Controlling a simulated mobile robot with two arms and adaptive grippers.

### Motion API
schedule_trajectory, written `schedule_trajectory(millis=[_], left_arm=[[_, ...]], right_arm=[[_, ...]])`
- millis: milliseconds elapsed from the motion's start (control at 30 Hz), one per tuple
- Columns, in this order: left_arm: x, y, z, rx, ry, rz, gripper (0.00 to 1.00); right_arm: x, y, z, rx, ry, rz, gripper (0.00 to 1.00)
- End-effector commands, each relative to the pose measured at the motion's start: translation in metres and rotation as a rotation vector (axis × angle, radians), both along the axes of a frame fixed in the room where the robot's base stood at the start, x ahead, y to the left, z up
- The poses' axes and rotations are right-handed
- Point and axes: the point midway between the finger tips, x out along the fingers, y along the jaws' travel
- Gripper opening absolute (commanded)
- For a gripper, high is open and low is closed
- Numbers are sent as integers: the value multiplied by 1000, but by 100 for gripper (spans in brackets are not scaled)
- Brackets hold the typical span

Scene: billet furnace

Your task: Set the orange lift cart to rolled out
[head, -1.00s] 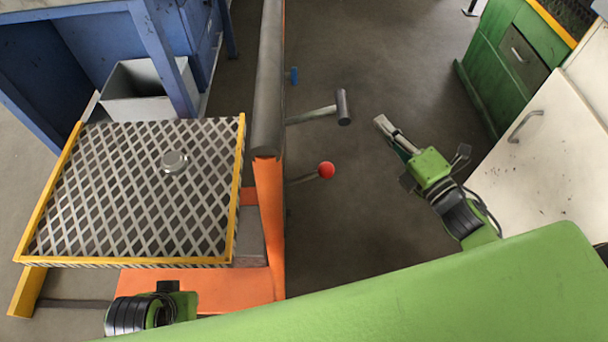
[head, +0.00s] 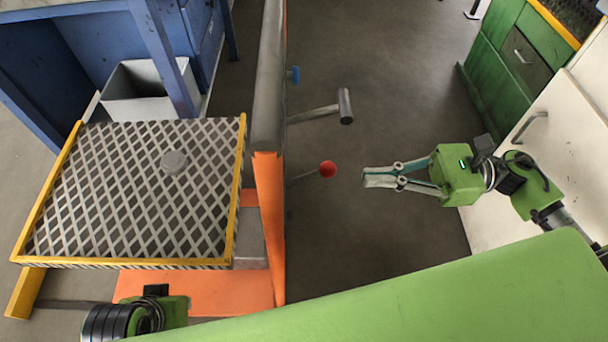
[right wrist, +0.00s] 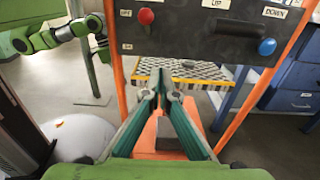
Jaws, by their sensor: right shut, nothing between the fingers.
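The orange lift cart (head: 268,215) stands at left-centre with a dark handle bar along its top. Its diamond-patterned platform (head: 110,215) has yellow edges and bears a small round grey piece (head: 173,162). A red-knobbed lever (head: 328,169), a grey T-handle lever (head: 345,106) and a blue knob (head: 293,75) stick out on the cart's right side. In the right wrist view, its dark panel (right wrist: 185,30) carries labels, with UP and DOWN legible. My right gripper (head: 365,178) is shut and empty, right of the red knob and apart from it. My left gripper is out of sight.
A blue bench (head: 160,60) with a grey bin (head: 150,105) stands behind the platform. A white cabinet (head: 555,150) and a green drawer unit (head: 490,70) stand at the right. Bare floor (head: 400,90) lies between cart and cabinets.

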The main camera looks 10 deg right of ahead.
Motion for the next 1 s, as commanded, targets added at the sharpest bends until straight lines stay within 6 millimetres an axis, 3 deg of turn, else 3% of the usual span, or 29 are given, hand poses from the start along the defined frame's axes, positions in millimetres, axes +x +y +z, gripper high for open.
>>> schedule_trajectory(millis=[300,533,733,1000], left_arm=[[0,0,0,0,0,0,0],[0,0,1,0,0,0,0],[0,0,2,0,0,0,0],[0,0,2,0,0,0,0]], right_arm=[[13,64,2,4,-5,1,0],[21,103,2,6,-2,0,0],[24,120,1,3,1,-2,0],[25,124,1,3,1,-2,0]])
